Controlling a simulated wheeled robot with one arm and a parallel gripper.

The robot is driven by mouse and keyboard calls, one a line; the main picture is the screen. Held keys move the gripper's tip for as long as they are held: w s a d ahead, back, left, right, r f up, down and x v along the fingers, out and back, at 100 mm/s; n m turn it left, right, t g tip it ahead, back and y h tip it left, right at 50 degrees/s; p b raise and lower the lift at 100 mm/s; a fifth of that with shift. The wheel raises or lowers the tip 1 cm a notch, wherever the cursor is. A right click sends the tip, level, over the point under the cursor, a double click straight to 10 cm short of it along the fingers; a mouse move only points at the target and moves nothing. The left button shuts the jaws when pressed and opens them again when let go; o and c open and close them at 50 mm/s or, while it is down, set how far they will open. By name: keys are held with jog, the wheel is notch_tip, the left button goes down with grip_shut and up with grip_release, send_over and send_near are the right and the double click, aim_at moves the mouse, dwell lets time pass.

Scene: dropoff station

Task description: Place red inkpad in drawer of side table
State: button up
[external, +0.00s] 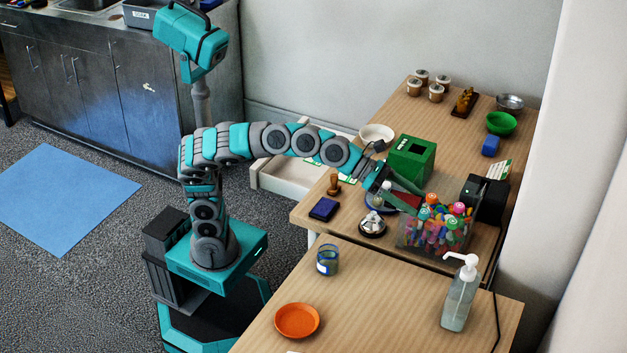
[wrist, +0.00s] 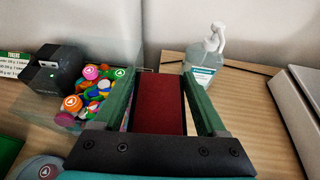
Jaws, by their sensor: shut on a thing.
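The red inkpad (wrist: 160,104) is held between the two green fingers of my gripper (wrist: 158,82) in the wrist view. In the external view, the red inkpad (external: 408,200) shows partly, with my gripper (external: 404,197) above the side table (external: 325,215), close to the clear bin of tokens. The white drawer (external: 278,187) is pulled open on the left side of that table. My arm passes over the drawer and hides part of its inside. Some green and white items show in it.
A blue inkpad (external: 324,208), a wooden stamp (external: 334,185), a bell (external: 372,225), a green box (external: 411,158) and a clear token bin (external: 435,232) surround my gripper.

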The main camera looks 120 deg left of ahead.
jog(key=s+f+h+p, duration=0.1)
jog(key=s+f, duration=0.4)
jog(key=f, duration=0.3)
jog(key=shift+s+d+f+m, duration=0.3)
jog(key=shift+s+m, duration=0.1)
dwell(0.5)
jog(key=shift+d, duration=0.1)
dwell(0.8)
